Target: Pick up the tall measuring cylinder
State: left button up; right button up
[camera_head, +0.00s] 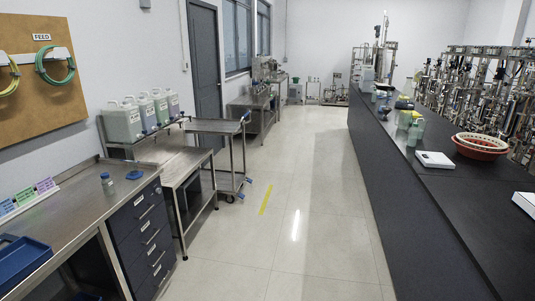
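I cannot make out a tall measuring cylinder for certain. Several small pieces of labware (382,92) stand toward the far end of the long black bench (425,215) on the right, too small to tell apart. Greenish bottles (415,131) stand nearer on the same bench. Neither of my grippers is in view.
A white scale (434,160) and a red-and-white basket (481,146) sit on the black bench. A steel counter (75,215) with a blue tray (20,262) is at left. A steel cart (230,160) stands beyond it. The tiled floor (285,230) between is clear.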

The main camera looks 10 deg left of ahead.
aim_at(134, 174)
jog(key=i+u, duration=0.15)
jog(key=i, duration=0.45)
jog(key=i+u, duration=0.2)
jog(key=i, duration=0.4)
jog(key=i+u, duration=0.15)
jog(key=i, duration=0.45)
jog(key=i+l+u, duration=0.15)
jog(key=i, duration=0.45)
jog(key=l, duration=0.1)
